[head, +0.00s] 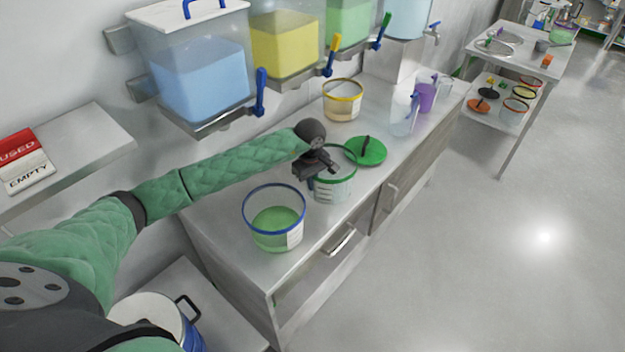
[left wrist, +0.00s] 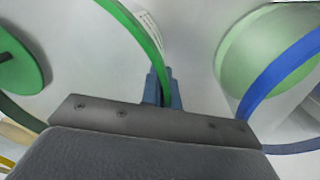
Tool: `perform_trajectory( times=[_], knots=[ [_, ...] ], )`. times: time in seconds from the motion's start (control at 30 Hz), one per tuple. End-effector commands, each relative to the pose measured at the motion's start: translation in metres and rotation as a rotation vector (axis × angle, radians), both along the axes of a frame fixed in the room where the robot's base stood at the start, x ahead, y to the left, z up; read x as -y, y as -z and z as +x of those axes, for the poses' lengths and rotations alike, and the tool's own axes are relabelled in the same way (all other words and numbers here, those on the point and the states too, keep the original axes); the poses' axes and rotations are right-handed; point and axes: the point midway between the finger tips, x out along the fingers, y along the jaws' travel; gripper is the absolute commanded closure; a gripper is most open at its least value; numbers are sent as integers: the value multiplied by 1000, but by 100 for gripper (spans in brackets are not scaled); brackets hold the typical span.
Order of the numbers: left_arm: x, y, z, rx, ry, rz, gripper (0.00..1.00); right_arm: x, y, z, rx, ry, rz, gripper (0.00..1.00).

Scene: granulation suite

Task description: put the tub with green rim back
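The tub with green rim (head: 333,188) is clear and stands upright on the steel counter, with a white label on its side. My left gripper (head: 318,170) is at the left part of its rim. In the left wrist view the green rim (left wrist: 146,36) runs between the two close-set fingers (left wrist: 163,88), which look shut on it. The gripper hides part of the rim in the head view. A green lid (head: 370,151) with a dark handle lies on the counter just behind the tub; it also shows in the left wrist view (left wrist: 18,62). My right gripper is out of view.
A blue-rimmed tub (head: 262,205) with green contents stands close in front on the counter (head: 225,222). A yellow-rimmed tub (head: 342,103) and jugs (head: 404,115) stand farther back. Wall dispensers (head: 200,85) hang above. A two-level side table (head: 520,55) holds more tubs and lids.

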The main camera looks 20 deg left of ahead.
Motion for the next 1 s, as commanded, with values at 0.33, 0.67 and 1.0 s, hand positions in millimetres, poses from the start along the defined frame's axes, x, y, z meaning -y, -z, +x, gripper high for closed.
perform_trajectory(
  times=[0.33, 0.67, 1.0],
  knots=[
    [0, 2, 0, 1, 0, 0, 100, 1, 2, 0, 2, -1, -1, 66],
    [0, 4, 0, 0, 0, 0, 88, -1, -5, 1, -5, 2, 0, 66],
    [0, 4, 0, 0, 0, 0, 76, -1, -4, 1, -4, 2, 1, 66]
  ],
)
